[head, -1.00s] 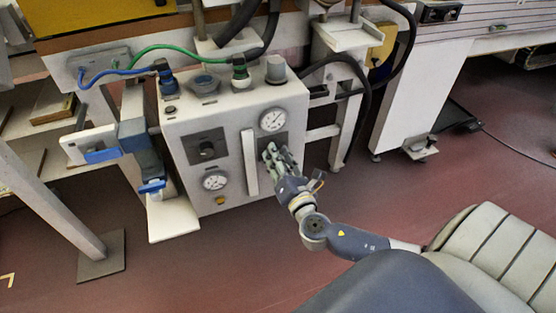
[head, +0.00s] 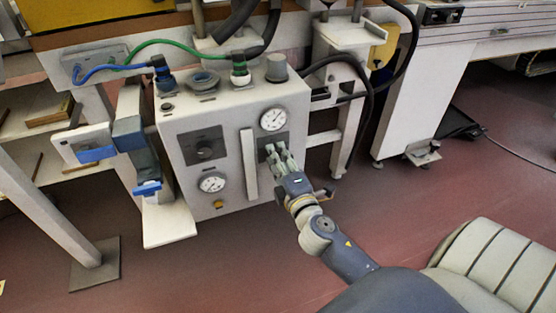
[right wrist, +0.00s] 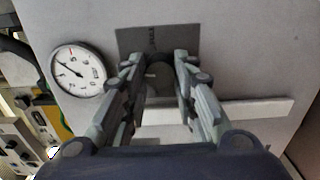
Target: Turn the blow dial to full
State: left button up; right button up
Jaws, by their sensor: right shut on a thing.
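A pale control box (head: 228,115) stands under the bench. Its front carries a black dial (head: 204,149) on a dark plate at the left and a second dial at the right, mostly covered by my right gripper (head: 274,150). In the right wrist view my right gripper (right wrist: 160,66) is shut on this dark dial (right wrist: 158,76), with a finger on each side. A dark plate (right wrist: 152,38) with small lettering I cannot read lies behind it. I cannot tell from the lettering which dial is blow. My left gripper is not in view.
A round gauge (head: 273,119) sits just above the gripped dial, and another gauge (head: 212,183) is lower left. A pale upright bar (head: 249,164) is close left of my fingers. Hoses (head: 365,85) hang to the right. Red floor in front is clear.

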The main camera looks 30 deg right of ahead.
pick_arm(q)
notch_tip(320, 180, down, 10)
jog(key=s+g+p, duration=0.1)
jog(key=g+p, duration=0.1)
jog(key=p, duration=0.3)
jog(key=shift+p, duration=0.4)
pick_arm(e)
jog(key=shift+d+m, duration=0.1)
jog(key=shift+m, duration=7.1)
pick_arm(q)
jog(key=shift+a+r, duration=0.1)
pick_arm(e)
jog(key=o, duration=1)
jog(key=shift+o, duration=0.2)
